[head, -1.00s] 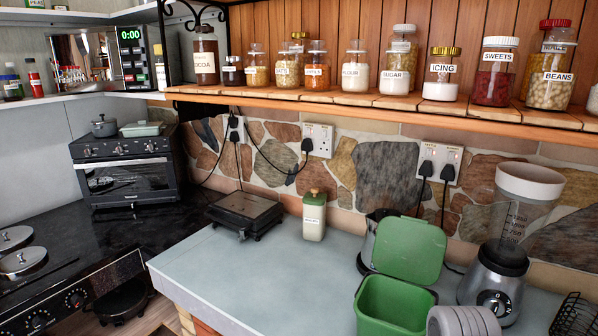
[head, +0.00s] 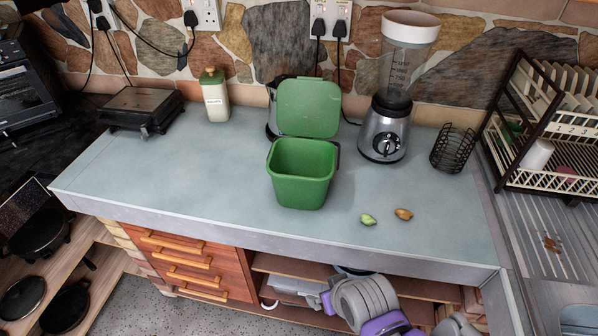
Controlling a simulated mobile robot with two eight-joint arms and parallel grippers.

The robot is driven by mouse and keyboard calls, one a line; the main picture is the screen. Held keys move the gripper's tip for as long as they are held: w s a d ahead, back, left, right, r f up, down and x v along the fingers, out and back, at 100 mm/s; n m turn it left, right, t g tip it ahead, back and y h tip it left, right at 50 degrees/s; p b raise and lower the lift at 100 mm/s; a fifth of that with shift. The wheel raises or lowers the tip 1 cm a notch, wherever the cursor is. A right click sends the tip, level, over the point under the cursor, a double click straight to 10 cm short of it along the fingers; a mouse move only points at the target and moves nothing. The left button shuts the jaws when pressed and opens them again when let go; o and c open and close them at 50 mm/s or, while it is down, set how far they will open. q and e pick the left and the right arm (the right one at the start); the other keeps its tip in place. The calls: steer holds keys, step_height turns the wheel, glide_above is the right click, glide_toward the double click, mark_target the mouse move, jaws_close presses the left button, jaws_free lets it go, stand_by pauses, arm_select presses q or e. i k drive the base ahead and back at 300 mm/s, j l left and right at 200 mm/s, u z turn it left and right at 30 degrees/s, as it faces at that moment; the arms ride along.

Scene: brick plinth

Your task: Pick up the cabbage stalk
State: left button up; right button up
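A small pale green piece, which looks like the cabbage stalk (head: 368,219), lies on the grey worktop (head: 200,190) near its front edge. It is to the right of and in front of an open green bin (head: 301,188). A small brown-orange scrap (head: 403,214) lies just right of it, apart from it. Grey and purple parts of my own arm show at the bottom of the head view, below the worktop edge. No gripper fingers can be made out, so neither gripper is in view.
The bin's lid (head: 308,107) stands up at its back. A blender (head: 386,125) and a black wire basket (head: 453,149) stand behind the scraps. A dish rack (head: 548,150) is at the right. The left half of the worktop is clear in front of a black grill (head: 141,110).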

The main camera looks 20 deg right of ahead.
mark_target(368, 219)
steer(key=z, duration=1.4)
